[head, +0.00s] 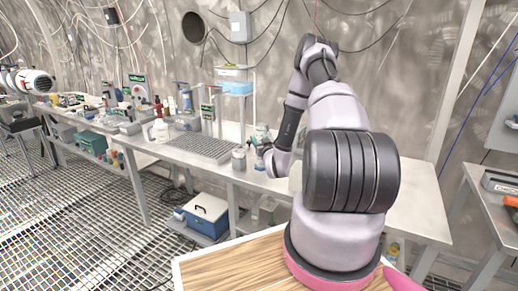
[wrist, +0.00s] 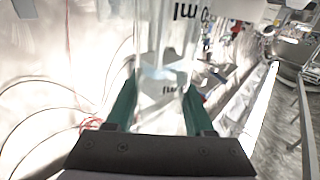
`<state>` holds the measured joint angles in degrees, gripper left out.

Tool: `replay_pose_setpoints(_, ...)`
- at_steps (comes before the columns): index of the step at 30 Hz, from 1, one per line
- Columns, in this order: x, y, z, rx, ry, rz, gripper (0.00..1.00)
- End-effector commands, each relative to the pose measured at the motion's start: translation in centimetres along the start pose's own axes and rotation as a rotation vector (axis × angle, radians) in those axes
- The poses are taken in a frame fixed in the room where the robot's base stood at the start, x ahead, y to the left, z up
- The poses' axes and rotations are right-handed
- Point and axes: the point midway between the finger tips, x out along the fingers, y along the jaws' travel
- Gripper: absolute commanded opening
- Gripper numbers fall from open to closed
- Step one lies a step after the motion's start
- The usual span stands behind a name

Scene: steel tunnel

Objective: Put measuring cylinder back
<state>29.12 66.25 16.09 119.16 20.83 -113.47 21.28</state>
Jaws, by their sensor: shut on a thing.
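The measuring cylinder (wrist: 163,50) is clear, with dark "ml" lettering. In the wrist view it stands between the green fingers of my gripper (wrist: 160,92), which is shut on it. Its top runs out of the wrist view, so its full length does not show. In the head view my gripper (head: 262,140) is small and partly hidden by my arm, over the steel bench (head: 235,170). The cylinder is too small there to make out clearly. I cannot tell whether its foot touches the bench.
A grey slatted rack (head: 203,147) lies on the bench, with a grey cup (head: 239,160) near its right end. A white jug (head: 160,131) stands left of the rack. The bench right of my arm looks clear.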

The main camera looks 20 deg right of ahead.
Motion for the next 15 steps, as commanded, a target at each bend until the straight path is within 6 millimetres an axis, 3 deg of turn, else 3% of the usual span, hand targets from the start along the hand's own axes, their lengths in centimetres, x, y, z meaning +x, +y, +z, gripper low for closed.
replay_pose_setpoints(6,-0.2,-0.1,3.3,0.000,-0.002,-0.001,0.00)
replay_pose_setpoints(15,-0.2,-0.1,3.4,0.000,-0.001,-0.001,0.00)
